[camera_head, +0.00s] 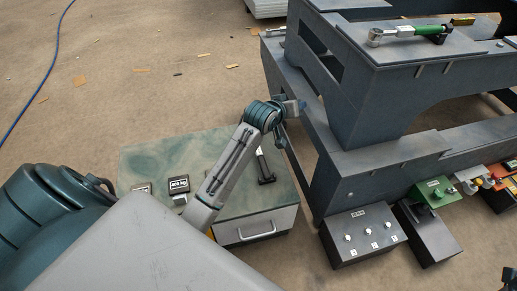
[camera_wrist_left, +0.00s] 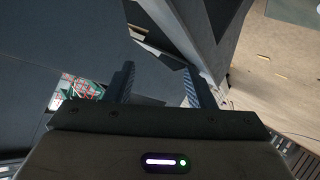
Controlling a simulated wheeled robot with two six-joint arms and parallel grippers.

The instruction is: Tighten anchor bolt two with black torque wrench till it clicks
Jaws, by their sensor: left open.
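My left gripper (camera_head: 299,107) is beside the left face of the dark grey machine frame (camera_head: 390,160). In the left wrist view its two fingers (camera_wrist_left: 158,78) stand apart with nothing between them, and dark frame surfaces fill the view beyond. A black tool (camera_head: 265,169), perhaps the black torque wrench, lies on the green-topped cabinet (camera_head: 150,160), partly hidden by my arm. A wrench with a green handle (camera_head: 432,31) lies on top of the frame. I cannot pick out anchor bolt two; a small light spot (camera_head: 350,194) on the lower frame may be a bolt.
A box with knobs (camera_head: 362,236) and a green box (camera_head: 433,189) on a dark stand are at the frame's foot. A small 400 kg block (camera_head: 179,186) sits on the cabinet. A blue cable (camera_head: 47,75) and scraps lie on the otherwise open floor at left.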

